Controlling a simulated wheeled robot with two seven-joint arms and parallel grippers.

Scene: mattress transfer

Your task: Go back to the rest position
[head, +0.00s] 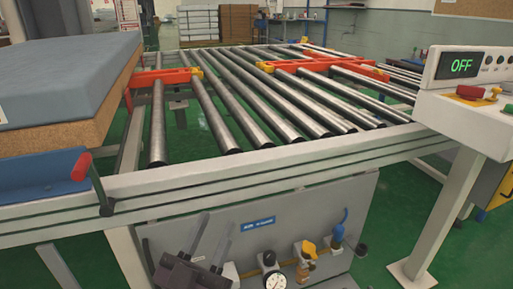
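My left gripper (216,222) is low in the head view, in front of the grey panel under the conveyor. My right gripper is not in view. A blue-grey mattress (65,78) with a tan side lies at the left, beside the rollers. The roller conveyor (250,105) has bare metal rollers in the part I see.
The conveyor's pale front rail (270,165) crosses the view above my gripper. A control box (465,85) at the right reads OFF and has a red knob. A gauge (276,280) and valves sit on the lower panel (340,205).

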